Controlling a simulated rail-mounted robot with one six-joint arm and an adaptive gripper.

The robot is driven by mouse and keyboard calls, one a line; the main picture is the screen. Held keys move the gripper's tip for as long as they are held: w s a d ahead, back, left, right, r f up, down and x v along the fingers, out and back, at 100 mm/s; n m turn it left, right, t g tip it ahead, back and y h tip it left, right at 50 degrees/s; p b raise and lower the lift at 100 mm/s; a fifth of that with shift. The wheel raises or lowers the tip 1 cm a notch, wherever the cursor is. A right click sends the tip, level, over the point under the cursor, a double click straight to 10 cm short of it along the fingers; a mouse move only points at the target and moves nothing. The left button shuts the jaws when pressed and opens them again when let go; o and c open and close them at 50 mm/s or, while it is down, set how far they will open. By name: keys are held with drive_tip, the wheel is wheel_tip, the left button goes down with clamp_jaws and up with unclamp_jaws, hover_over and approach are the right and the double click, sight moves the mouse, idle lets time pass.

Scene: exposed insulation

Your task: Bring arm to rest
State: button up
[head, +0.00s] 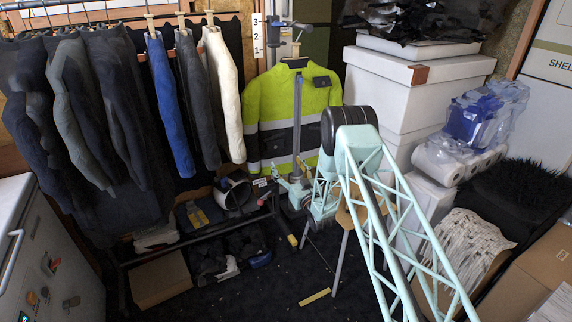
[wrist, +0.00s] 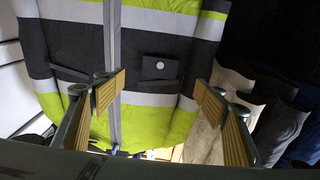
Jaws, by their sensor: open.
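My gripper (wrist: 160,98) is open in the wrist view, its two ribbed yellow-tan finger pads wide apart with nothing held between them. Beyond the fingers hangs a yellow and dark high-visibility jacket (wrist: 75,55) with grey bands, seen upside down; I cannot tell the exact gap to it. In the head view the jacket (head: 264,104) hangs at the back, middle. My pale teal lattice arm (head: 393,225) rises from the lower right, bends at a dark elbow joint and runs down behind itself, so my gripper is hard to make out there.
Dark, blue and white garments (head: 222,95) hang from a rail at left. White boxes (head: 410,95) and wrapped paper rolls (head: 455,160) are stacked at right. A cardboard box (head: 160,279) and a low shoe rack stand on the floor. The dark floor (head: 262,295) is mostly clear in front.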

drive_tip(key=shift+r, duration=0.1)
